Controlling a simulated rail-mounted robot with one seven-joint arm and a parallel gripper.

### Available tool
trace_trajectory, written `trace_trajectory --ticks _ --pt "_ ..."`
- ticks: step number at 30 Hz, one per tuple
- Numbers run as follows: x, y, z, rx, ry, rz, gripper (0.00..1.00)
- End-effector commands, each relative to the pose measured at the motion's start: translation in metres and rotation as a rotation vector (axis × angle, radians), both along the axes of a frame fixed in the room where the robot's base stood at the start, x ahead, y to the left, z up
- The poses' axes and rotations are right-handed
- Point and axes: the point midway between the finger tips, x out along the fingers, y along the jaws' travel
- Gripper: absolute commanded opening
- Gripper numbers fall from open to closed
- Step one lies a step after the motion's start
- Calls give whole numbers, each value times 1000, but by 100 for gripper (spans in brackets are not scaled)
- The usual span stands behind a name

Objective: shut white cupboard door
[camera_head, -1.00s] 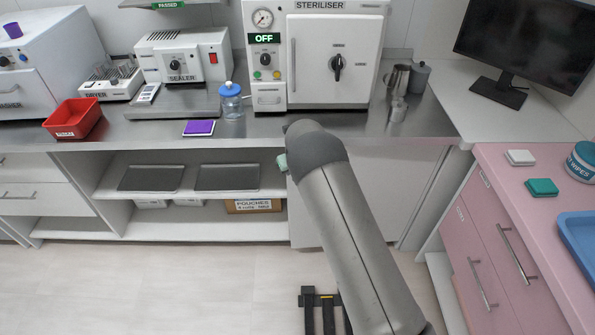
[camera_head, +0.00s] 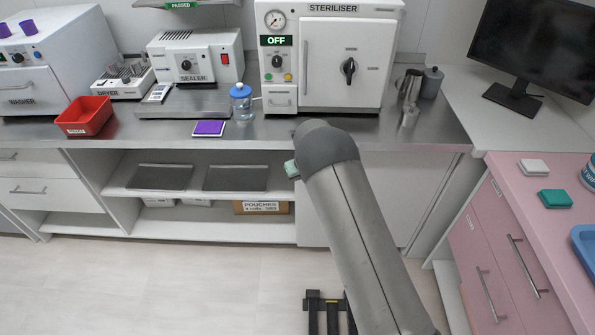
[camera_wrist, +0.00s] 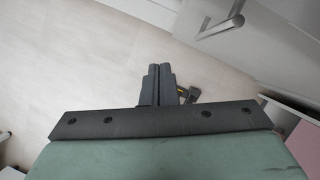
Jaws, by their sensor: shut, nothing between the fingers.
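The white cupboard door (camera_head: 386,195) is under the counter below the steriliser, partly hidden behind my arm in the head view. I cannot tell there how far it stands open. In the wrist view a white panel with a bar handle (camera_wrist: 220,28) is at the upper right; it looks like this door. My gripper (camera_wrist: 160,70) is shut and empty, pointing over the pale floor, left of and apart from the handle. The head view hides the fingers behind the arm.
An open shelf bay (camera_head: 205,190) with trays and a box is left of the door. A pink drawer unit (camera_head: 505,245) stands at the right. The steel counter (camera_head: 330,130) runs above.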

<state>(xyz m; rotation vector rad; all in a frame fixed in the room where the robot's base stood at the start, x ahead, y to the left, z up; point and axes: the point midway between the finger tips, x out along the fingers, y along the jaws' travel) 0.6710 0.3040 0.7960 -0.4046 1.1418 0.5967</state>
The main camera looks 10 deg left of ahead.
Motion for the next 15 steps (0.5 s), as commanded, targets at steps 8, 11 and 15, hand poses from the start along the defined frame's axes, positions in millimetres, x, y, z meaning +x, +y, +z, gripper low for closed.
trace_trajectory --ticks 8,11,15 --pt "-26 -4 54 3 -3 0 0" --pt "-33 -6 71 2 -2 0 0" --pt "-38 -7 86 1 -2 0 0"
